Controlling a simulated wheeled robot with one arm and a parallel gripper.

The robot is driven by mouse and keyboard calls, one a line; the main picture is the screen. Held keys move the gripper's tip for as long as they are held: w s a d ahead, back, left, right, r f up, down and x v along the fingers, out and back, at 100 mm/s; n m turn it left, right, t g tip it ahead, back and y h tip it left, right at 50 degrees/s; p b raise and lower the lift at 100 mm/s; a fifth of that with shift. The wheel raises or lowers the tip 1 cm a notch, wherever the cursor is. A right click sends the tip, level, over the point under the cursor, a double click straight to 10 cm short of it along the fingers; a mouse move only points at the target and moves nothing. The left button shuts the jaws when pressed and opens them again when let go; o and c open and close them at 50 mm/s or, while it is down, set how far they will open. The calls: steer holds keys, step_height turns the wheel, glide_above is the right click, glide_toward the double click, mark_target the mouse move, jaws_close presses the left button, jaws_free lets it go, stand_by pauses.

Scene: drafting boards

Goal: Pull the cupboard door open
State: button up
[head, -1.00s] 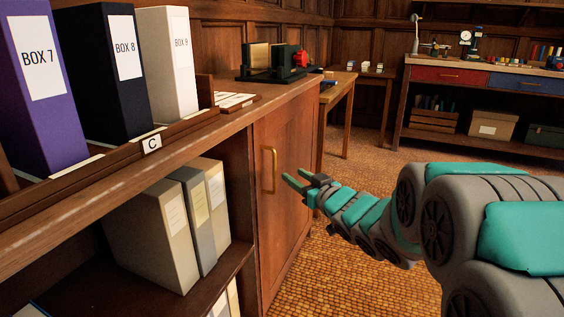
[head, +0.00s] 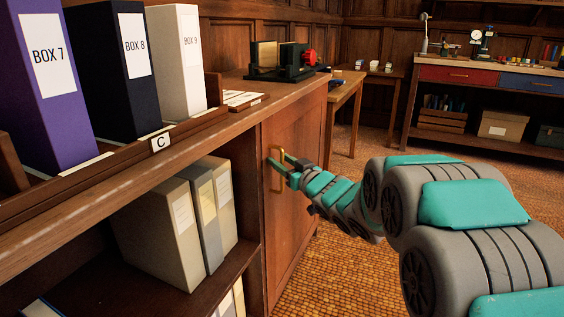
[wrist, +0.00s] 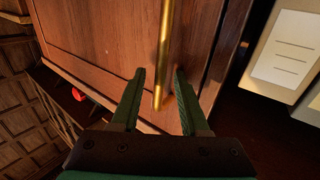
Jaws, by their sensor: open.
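The cupboard door (head: 291,210) is a brown wooden panel at the right end of the long cabinet, and it looks shut. Its upright brass handle (head: 275,172) is near the door's left edge. In the wrist view the handle (wrist: 164,55) runs down between my two fingers. My gripper (head: 280,165) is at the handle with its green fingers apart, one on each side. It also shows in the wrist view (wrist: 158,88), open, with gaps between the fingers and the bar. The handle's far mount is not clear.
Box files (head: 120,70) stand on the cabinet top, and grey files (head: 160,235) fill the open shelf left of the door. A small table (head: 345,98) and a workbench (head: 490,70) stand behind. Tiled floor (head: 330,280) is clear before the door.

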jaws_close()
stand_by(0.3)
stand_by(1.1)
